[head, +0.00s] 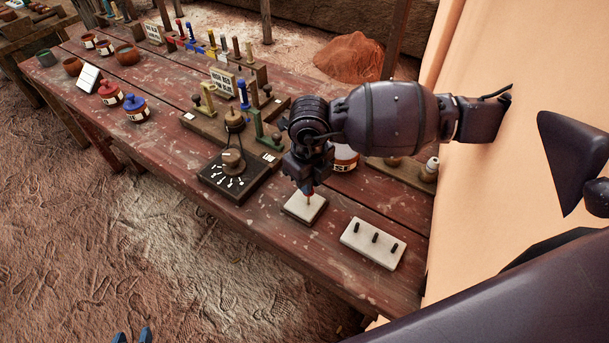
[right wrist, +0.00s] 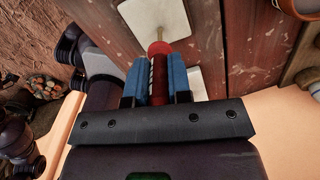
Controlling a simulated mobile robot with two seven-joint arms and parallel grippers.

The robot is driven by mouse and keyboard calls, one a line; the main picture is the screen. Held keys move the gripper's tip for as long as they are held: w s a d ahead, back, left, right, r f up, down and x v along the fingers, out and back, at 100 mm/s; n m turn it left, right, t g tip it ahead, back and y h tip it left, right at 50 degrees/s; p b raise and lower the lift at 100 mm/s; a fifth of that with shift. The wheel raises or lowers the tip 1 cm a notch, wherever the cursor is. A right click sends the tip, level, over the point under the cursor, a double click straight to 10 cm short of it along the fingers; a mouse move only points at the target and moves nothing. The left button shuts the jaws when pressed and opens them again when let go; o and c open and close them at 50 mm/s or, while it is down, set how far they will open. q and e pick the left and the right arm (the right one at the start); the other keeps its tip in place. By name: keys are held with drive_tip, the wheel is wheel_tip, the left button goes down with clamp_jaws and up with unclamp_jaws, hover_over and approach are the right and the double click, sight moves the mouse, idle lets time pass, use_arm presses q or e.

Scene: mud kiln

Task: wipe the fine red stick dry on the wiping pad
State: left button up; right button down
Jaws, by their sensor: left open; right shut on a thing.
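My right gripper (head: 308,187) is shut on the fine red stick (head: 308,200), which points down over the pale wiping pad (head: 297,211) near the bench's front edge. The stick's tip appears at the pad's surface; I cannot tell whether it presses on it. In the right wrist view, the stick's red handle (right wrist: 160,78) sits between the blue fingers (right wrist: 160,82), and the wiping pad (right wrist: 140,14) lies beyond the red collar. My left gripper (head: 133,337) shows only its blue fingertips at the bottom edge, open, away from the bench.
A pale block with three dark pegs (head: 359,249) lies right of the pad. A dark dial board (head: 222,188) stands to the left. Behind are stands with coloured handles, a labelled jar (head: 345,158) and, to the right, the pale orange wall (head: 500,60).

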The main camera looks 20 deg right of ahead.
drive_tip(key=shift+w+a, duration=0.25)
drive_tip(key=shift+w, duration=0.1)
drive_tip(key=shift+w+a+b, duration=0.4)
drive_tip(key=shift+w, duration=0.05)
use_arm(q)
drive_tip(key=shift+s+f, duration=0.1)
drive_tip(key=shift+f, duration=0.25)
drive_tip(key=shift+r, duration=0.1)
use_arm(e)
drive_tip(key=shift+s+d, duration=0.15)
use_arm(q)
drive_tip(key=shift+r+p, duration=0.6)
use_arm(e)
drive_tip(key=shift+s+d, duration=0.55)
drive_tip(key=shift+s, duration=0.2)
drive_tip(key=shift+r+p, duration=2.15)
drive_tip(key=shift+r, duration=1.4)
use_arm(q)
drive_tip(key=shift+t, duration=0.3)
drive_tip(key=r, duration=0.2)
drive_tip(key=w+r, duration=0.1)
drive_tip(key=r, duration=0.2)
drive_tip(key=shift+w+r, duration=0.1)
drive_tip(key=shift+r, duration=0.15)
